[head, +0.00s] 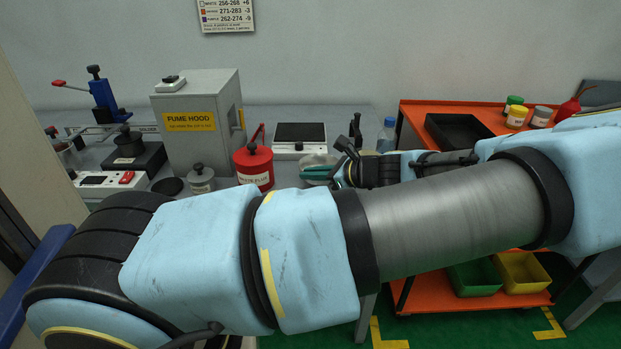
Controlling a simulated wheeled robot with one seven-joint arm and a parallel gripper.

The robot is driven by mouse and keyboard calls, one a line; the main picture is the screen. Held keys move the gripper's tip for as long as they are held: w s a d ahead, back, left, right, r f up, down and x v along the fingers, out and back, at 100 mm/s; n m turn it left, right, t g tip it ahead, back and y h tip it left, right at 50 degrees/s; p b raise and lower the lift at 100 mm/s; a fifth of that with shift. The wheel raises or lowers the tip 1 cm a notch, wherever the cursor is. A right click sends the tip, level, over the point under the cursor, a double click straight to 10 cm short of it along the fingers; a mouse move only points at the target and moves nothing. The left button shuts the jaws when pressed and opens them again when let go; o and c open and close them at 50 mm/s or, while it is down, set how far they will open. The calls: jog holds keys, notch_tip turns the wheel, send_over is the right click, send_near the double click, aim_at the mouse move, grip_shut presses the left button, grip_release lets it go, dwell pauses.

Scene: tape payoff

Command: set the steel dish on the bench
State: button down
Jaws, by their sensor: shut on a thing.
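The grey bench (347,118) runs along the back wall. My gripper (318,172) is over the bench, to the right of the red can, with my forearm reaching in from the right. Its teal fingers are shut on a pale grey, rounded thing, which I take to be the steel dish (318,160). The dish is small in the head view and partly covered by the fingers and wrist. I cannot tell whether it touches the bench or hangs just above it.
A red waste can (254,168), a grey weighted pot (201,179) and a scale (299,138) stand close by. The fume hood box (200,118) is behind left. A bottle (386,135) and an orange cart (412,112) are right. My arm hides the front bench.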

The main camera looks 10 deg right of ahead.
jog(key=shift+f, duration=1.2)
jog(key=c, duration=0.9)
grip_release()
jog(key=b+v, duration=0.3)
jog(key=v, duration=0.9)
jog(key=a+f+n+g+h, duration=0.2)
jog(key=a+n+g, duration=0.35)
jog(key=a, duration=0.25)
jog(key=a+f+n+g+h, duration=0.1)
jog(key=a+f+n+g, duration=0.25)
jog(key=a+n, duration=0.35)
jog(key=shift+s+a+r+n+t+h, duration=0.15)
jog(key=shift+s+a+r+n+h, duration=0.35)
jog(key=shift+a+r+n+h, duration=0.95)
jog(key=shift+s+a+r+n+t+h, duration=0.2)
jog(key=shift+s+a+r+n+h, duration=0.35)
jog(key=shift+a+r+n, duration=1.65)
jog(key=shift+s+a+r+n+t+h, duration=0.15)
jog(key=shift+s+a+r+n+h, duration=0.25)
jog(key=shift+a+r+n+h, duration=1.3)
